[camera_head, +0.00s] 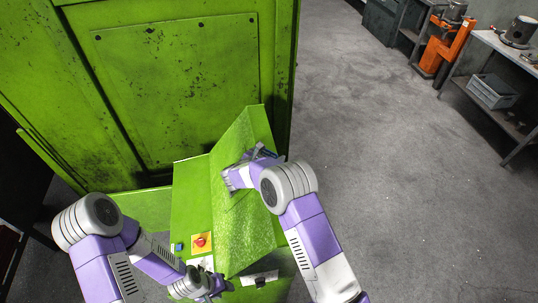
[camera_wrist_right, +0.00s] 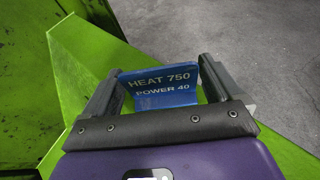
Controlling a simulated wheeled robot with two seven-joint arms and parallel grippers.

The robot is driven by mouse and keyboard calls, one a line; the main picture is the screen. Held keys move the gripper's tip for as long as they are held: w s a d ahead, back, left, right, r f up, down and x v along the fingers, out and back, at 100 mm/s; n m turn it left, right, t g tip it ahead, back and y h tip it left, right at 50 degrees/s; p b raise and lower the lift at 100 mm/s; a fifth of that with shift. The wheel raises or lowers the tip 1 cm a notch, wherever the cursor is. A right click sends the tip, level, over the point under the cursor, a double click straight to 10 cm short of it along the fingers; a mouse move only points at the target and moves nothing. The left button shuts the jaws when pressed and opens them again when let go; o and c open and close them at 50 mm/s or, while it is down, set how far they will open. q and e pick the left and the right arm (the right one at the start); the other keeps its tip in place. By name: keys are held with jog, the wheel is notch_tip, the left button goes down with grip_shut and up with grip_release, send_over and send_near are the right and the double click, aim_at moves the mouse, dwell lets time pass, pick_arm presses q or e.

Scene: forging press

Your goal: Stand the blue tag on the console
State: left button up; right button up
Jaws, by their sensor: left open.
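The blue tag (camera_wrist_right: 160,82) has white lettering, "HEAT 750" and "POWER 40", and a bent lower part. In the right wrist view it spans the space between the fingers of my right gripper (camera_wrist_right: 160,85), its side edges against them. In the head view the right gripper (camera_head: 258,153) is at the upper part of the green console (camera_head: 245,215), with a little blue of the tag showing. Whether the tag touches the console is hidden. My left gripper (camera_head: 217,288) is open and empty at the console's lower front edge.
A red button on a yellow plate (camera_head: 201,242) and a small blue button (camera_head: 178,247) sit on the console's left part. The green press (camera_head: 180,80) rises behind. Open grey floor (camera_head: 400,190) lies to the right, with a workbench (camera_head: 500,50) beyond.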

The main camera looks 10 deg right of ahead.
jog(key=shift+o, duration=0.4)
jog(key=shift+r, duration=0.2)
jog(key=shift+s+a+r, duration=0.1)
jog(key=shift+a+r, duration=0.05)
jog(key=shift+a, duration=0.1)
jog(key=b+v, duration=0.1)
jog(key=v, duration=1)
jog(key=shift+s, duration=0.2)
jog(key=shift+a+r, duration=0.1)
